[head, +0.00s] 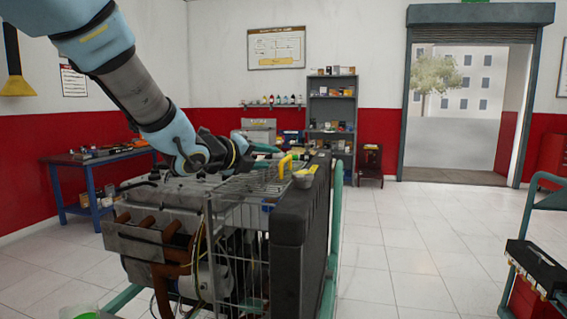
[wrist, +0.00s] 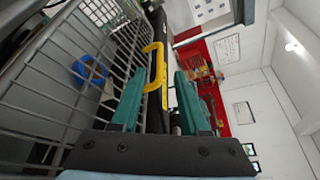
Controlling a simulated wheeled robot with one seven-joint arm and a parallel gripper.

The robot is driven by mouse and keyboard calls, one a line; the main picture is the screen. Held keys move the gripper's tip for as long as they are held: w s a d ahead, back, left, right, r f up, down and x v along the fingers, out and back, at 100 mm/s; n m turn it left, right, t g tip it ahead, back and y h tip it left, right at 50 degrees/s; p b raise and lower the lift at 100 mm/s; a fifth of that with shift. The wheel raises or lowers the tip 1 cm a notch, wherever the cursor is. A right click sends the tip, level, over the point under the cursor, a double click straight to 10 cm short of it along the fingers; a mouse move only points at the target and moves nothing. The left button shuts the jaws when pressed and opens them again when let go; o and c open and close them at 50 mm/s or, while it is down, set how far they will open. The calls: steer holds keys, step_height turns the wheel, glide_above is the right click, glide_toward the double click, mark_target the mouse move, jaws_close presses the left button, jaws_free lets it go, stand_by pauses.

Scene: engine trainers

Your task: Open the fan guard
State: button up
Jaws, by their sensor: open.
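The fan guard (wrist: 45,85) is a grey wire grille on the engine trainer, and it also shows in the head view (head: 251,214). Its yellow handle (wrist: 155,62) is a bent bar at the guard's edge; in the head view the handle (head: 285,165) stands above the top of the trainer. My gripper (wrist: 160,103) is open, with teal fingers. In the wrist view the handle appears in the gap between the fingers, closer to the left one. I cannot tell whether either finger touches it. In the head view my gripper (head: 256,147) is just left of the handle.
A dark radiator block (head: 298,225) stands along the trainer's right side. A blue workbench (head: 92,163) is at the left wall, and a grey shelf (head: 332,110) is at the back. A cart (head: 538,268) stands at the right. The floor between is clear.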

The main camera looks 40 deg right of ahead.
mark_target(286, 159)
steer(key=p+x, duration=0.3)
steer(key=x, duration=0.6)
steer(key=shift+w+d, duration=0.1)
steer(key=shift+d, duration=0.05)
jaws_close()
stand_by(1.1)
